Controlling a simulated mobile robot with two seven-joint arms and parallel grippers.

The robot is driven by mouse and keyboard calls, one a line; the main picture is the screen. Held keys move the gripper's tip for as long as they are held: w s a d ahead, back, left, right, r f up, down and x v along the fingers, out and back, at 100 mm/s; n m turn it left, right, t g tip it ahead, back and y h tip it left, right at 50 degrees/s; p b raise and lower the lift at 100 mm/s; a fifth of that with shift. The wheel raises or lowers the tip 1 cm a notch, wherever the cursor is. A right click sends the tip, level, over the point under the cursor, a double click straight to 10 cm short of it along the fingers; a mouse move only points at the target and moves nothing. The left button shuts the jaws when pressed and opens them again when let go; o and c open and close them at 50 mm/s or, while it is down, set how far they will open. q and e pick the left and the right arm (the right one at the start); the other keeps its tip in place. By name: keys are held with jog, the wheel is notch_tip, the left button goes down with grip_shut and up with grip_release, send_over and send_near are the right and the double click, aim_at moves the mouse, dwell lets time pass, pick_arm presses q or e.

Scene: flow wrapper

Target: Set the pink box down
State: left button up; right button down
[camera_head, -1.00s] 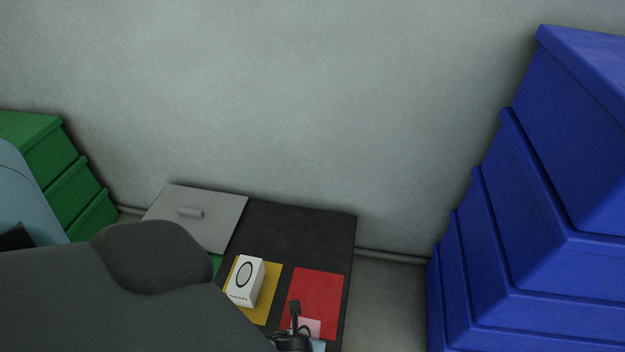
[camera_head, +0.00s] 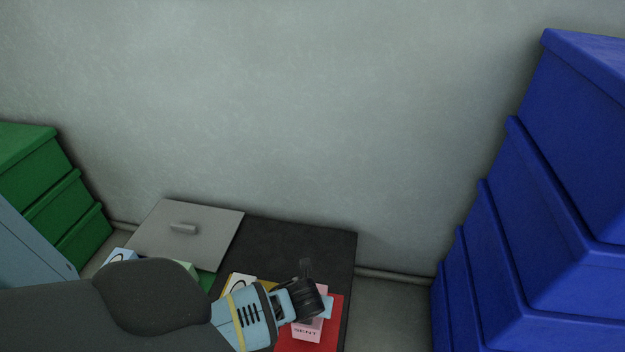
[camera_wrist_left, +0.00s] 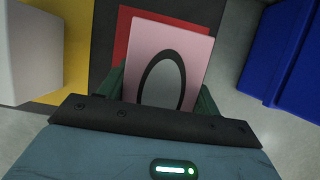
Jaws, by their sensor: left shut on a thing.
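The pink box (camera_head: 307,330) is a small box with lettering on its side, over the red square (camera_head: 334,309) on the black surface (camera_head: 300,241). My left gripper (camera_head: 311,308) is shut on it, coming in from the left. In the left wrist view the pink box (camera_wrist_left: 198,48) sits between the fingers, its pink face with a dark-ringed grey oval towards the camera. The red square (camera_wrist_left: 122,32) shows behind it. I cannot tell whether the box touches the square. My right gripper is not in view.
A white box (camera_head: 238,281) on the yellow square is partly hidden by my left arm. A grey panel with a handle (camera_head: 215,230) lies at the back left. Green bins (camera_head: 65,205) stand left and blue bins (camera_head: 540,255) right. The back of the black surface is bare.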

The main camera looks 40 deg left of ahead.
pick_arm(q)
jog(key=shift+w+a, duration=0.1)
jog(key=shift+w, duration=0.1)
notch_tip(320, 180, down, 4)
jog(key=shift+s+r+b, duration=0.15)
jog(key=shift+r+b, duration=0.1)
jog(key=shift+b, duration=0.75)
jog(key=shift+f, duration=0.1)
jog(key=o, duration=1)
jog(key=shift+o, duration=0.2)
